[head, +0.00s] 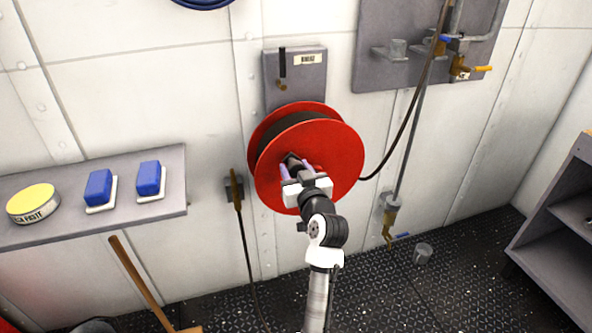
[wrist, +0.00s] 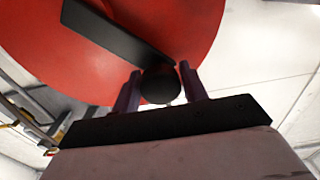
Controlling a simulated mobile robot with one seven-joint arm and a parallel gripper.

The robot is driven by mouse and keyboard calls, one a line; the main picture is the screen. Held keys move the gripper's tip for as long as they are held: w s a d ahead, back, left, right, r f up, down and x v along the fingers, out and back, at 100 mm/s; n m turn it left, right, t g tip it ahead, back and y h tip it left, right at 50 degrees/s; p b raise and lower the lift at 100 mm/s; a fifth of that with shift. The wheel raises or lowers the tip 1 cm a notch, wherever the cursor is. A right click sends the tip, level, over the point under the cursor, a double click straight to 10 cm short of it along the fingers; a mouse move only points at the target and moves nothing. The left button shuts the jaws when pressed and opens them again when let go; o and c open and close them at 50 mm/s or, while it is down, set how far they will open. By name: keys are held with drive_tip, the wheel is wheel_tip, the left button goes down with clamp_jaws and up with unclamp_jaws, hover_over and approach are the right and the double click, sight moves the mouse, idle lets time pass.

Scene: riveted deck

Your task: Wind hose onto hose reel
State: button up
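The red hose reel (head: 340,165) is mounted on the wall below a grey bracket plate. Dark hose (head: 290,133) shows between its two flanges. A dark line (head: 408,125) runs from behind the reel's right side up to the valve panel. My gripper (head: 300,170) is in front of the reel's face, at the crank. In the wrist view, the black crank arm (wrist: 118,35) crosses the red flange, and its round black knob (wrist: 160,86) sits between my two purple fingers, which appear to touch it on both sides. The gripper hides part of the crank in the head view.
A brown nozzle (head: 236,190) hangs left of the reel, with a dark hose (head: 250,265) dropping to the floor. A shelf (head: 165,205) at left holds blue brushes (head: 100,187) and a yellow-lidded tin (head: 32,203). A grey cabinet (head: 560,215) stands at right.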

clamp_jaws()
drive_tip(key=shift+w+d+r+m+p, duration=0.15)
drive_tip(key=shift+d+r+m+p, duration=0.35)
drive_tip(key=shift+m, duration=0.15)
drive_tip(key=shift+w+d+r+m+p, duration=0.15)
drive_tip(key=shift+d+r+m+p, duration=0.25)
drive_tip(key=shift+m, duration=0.25)
drive_tip(key=w+d+m+p, duration=0.3)
drive_tip(key=d+m+p, duration=0.1)
drive_tip(key=d+m, duration=0.7)
drive_tip(key=shift+w+f+m+p, duration=0.25)
drive_tip(key=shift+f+m+p, duration=0.15)
drive_tip(key=shift+m, duration=0.6)
drive_tip(key=shift+d, duration=0.15)
drive_tip(key=shift+o, duration=2.2)
unclamp_jaws()
